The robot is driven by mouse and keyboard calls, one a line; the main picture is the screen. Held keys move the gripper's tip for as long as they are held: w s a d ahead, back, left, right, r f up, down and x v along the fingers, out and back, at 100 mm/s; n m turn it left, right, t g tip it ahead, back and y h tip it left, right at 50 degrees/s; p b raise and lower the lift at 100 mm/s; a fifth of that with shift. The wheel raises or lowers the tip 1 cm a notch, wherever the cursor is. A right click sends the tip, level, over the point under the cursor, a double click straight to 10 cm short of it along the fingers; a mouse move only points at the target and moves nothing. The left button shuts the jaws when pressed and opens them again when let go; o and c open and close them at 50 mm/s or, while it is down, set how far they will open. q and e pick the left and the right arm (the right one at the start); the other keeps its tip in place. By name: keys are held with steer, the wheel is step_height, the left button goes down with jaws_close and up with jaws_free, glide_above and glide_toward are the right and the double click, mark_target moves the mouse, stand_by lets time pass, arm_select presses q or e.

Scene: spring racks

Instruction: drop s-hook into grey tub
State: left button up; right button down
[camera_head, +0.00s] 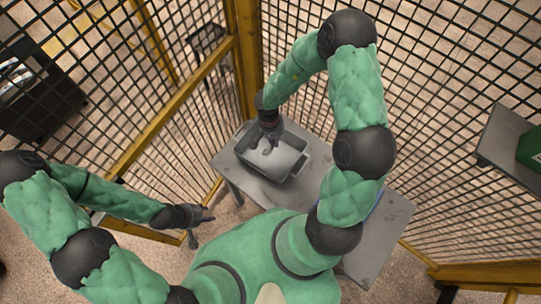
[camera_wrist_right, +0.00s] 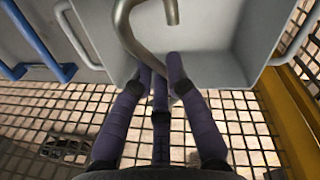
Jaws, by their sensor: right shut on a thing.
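The grey tub (camera_head: 262,171) stands on the grey table, open side up. Its pale inside wall also shows in the right wrist view (camera_wrist_right: 228,38). My right gripper (camera_head: 268,148) is over the tub's opening, pointing down. In the right wrist view its fingers (camera_wrist_right: 160,68) are shut on the s-hook (camera_wrist_right: 124,30), a bent grey metal rod. The hook's curved end sticks out past the fingertips, over the tub. I cannot clearly make out the hook in the head view. My left gripper (camera_head: 203,220) is open and empty, left of the table and away from the tub.
The grey table (camera_head: 386,232) has bare surface at the right front, partly behind my right arm. Black mesh fence with yellow posts (camera_head: 246,50) closes in the back and sides. A blue bar (camera_wrist_right: 38,42) shows beside the tub. A grey shelf (camera_head: 500,140) stands right.

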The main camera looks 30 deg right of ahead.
stand_by(0.3)
steer(key=c, duration=1.2)
jaws_free()
steer(key=shift+o, duration=0.2)
step_height(320, 180, up, 12)
steer(key=a, duration=0.1)
steer(key=shift+w, duration=0.45)
steer(key=shift+f, duration=0.1)
